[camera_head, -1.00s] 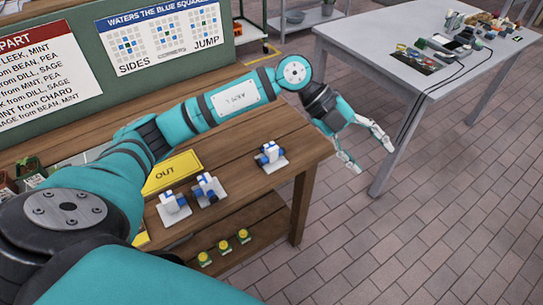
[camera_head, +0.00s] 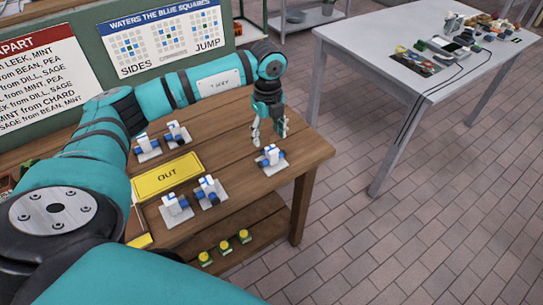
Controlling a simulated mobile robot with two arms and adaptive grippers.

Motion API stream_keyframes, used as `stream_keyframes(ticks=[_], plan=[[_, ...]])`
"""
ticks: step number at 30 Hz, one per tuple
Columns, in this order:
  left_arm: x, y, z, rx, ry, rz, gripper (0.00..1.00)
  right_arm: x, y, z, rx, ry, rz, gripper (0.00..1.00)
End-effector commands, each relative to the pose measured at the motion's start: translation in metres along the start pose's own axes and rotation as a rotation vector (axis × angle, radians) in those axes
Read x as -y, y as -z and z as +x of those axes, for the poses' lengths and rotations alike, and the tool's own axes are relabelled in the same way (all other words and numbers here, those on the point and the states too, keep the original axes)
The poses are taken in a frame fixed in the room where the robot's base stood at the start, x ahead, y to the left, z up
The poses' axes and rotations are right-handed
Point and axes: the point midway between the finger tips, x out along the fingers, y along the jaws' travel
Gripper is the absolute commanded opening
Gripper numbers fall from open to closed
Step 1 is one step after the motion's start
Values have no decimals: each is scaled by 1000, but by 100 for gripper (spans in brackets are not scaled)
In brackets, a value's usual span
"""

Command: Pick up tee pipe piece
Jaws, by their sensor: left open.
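Several white and blue pipe pieces stand on small white base plates on the wooden table. One piece (camera_head: 271,155) is alone near the table's right end. Two pieces, one on the left (camera_head: 175,205) and one on the right (camera_head: 209,190), stand in front of the yellow OUT sign. Two more, one on the left (camera_head: 147,145) and one on the right (camera_head: 177,134), stand behind it. I cannot tell for sure which is the tee. My left gripper (camera_head: 269,140) points down, open and empty, just behind and above the lone piece. My right gripper is not in view.
The wooden table (camera_head: 225,142) has a yellow OUT sign (camera_head: 168,175) and a green board (camera_head: 85,45) behind it. Yellow-topped items (camera_head: 225,246) sit on the lower shelf. A grey table (camera_head: 390,28) with assorted items stands at the right, across open floor.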

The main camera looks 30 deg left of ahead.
Motion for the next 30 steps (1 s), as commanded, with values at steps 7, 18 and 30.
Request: stream_keyframes(ticks=[7,18,30], plan=[[1,2,17,-1,-1,2,58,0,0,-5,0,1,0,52],[4,10,63,-1,0,1,58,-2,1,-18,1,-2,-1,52],[4,9,66,-1,2,2,38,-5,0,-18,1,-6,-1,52]])
